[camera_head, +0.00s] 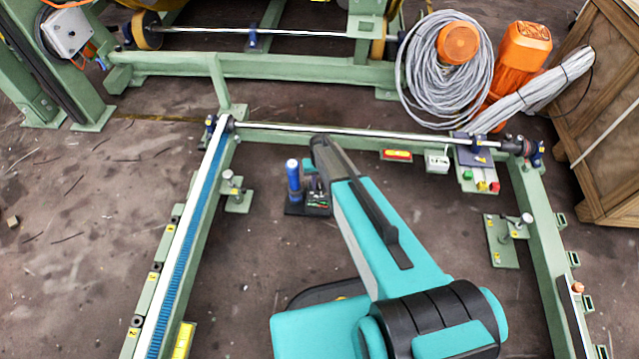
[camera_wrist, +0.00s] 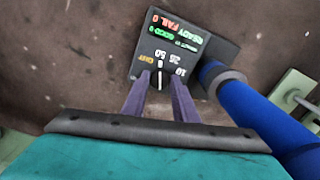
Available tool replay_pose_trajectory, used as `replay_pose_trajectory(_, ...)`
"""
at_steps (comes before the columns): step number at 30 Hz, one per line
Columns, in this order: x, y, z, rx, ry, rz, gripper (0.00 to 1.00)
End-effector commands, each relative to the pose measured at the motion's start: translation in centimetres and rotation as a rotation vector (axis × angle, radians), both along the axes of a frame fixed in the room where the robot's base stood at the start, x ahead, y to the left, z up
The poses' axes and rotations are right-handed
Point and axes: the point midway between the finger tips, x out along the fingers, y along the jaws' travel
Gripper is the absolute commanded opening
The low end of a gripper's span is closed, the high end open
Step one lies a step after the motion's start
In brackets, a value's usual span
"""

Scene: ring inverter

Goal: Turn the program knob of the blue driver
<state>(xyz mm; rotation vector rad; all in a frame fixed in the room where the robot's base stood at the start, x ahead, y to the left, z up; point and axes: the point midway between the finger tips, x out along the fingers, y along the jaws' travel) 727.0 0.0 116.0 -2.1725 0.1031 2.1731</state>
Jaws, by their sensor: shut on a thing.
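The blue driver (camera_head: 293,176) stands upright on a small black base (camera_head: 295,210) on the floor inside the green frame. In the wrist view the driver (camera_wrist: 245,105) runs down the right side, with a dark labelled panel (camera_wrist: 187,42) beside it. The program knob (camera_wrist: 160,82) is dark with a pale pointer line directed up the picture; the exact setting is hard to read. My gripper (camera_wrist: 161,80) has its two purple fingers on either side of the knob, shut on it.
A green bracket with a metal post (camera_head: 233,192) stands left of the driver, and another (camera_head: 508,232) stands at the right. A green rail (camera_head: 330,137) crosses behind. A coil of grey cable (camera_head: 420,80) and orange motors (camera_head: 522,60) lie beyond it. The floor left of the frame is mostly clear.

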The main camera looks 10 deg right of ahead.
Motion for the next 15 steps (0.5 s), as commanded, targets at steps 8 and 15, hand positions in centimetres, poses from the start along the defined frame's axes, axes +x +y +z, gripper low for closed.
replay_pose_trajectory(8,0.04,0.01,0.03,0.0,-0.001,-0.001,0.44)
replay_pose_trajectory(15,0.02,0.02,0.02,0.0,-0.001,-0.001,0.44)
